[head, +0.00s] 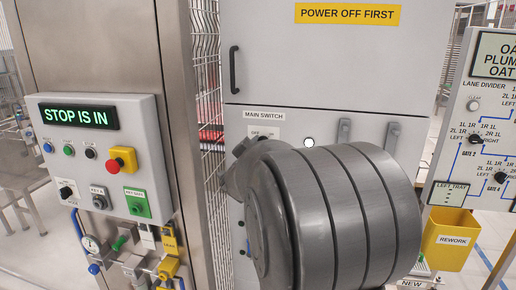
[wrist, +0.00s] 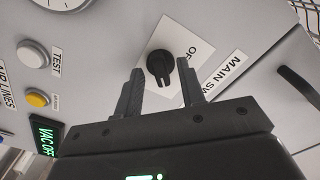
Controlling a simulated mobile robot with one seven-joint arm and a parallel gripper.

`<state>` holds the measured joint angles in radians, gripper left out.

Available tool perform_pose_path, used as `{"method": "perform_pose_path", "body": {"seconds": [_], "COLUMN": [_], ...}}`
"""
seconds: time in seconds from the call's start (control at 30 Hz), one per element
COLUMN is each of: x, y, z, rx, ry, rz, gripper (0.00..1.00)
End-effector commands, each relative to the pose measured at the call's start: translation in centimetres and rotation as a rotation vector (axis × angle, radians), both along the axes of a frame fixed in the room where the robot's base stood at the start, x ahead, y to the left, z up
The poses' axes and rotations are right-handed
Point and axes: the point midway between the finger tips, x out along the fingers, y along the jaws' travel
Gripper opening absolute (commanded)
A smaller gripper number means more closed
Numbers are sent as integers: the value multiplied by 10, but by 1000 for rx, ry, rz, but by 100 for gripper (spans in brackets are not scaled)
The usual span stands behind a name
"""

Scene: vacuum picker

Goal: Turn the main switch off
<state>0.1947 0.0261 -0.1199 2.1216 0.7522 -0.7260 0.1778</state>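The main switch is a black rotary knob (wrist: 162,72) on a pale plate (wrist: 186,50) marked with a partly hidden "OF…" in the wrist view. A "MAIN SW…" label (wrist: 224,75) is beside it. My gripper (wrist: 160,65) is open, with one dark finger on each side of the knob and gaps showing between. I cannot tell how deep the fingertips reach along it. In the head view the "MAIN SWITCH" label (head: 264,115) and the plate's top edge (head: 264,131) show on the grey cabinet; my arm hides the knob and my gripper.
The wrist view shows a white TEST button (wrist: 32,54), a yellow button (wrist: 37,99) and a lit "VAC OFF" display (wrist: 45,136) near my gripper. In the head view, a cabinet handle (head: 234,70), a "STOP IS IN" panel (head: 78,117) and a yellow REWORK bin (head: 446,240) stand around my arm.

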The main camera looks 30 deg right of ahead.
Motion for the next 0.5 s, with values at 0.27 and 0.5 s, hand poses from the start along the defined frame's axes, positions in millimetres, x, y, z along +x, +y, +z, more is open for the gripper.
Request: {"method": "perform_pose_path", "body": {"seconds": [0.27, 0.5], "x": [0, 0], "y": [0, 0], "z": [0, 0], "rx": [1, 1], "ry": [-1, -1], "rz": [0, 0], "gripper": [31, 12]}}
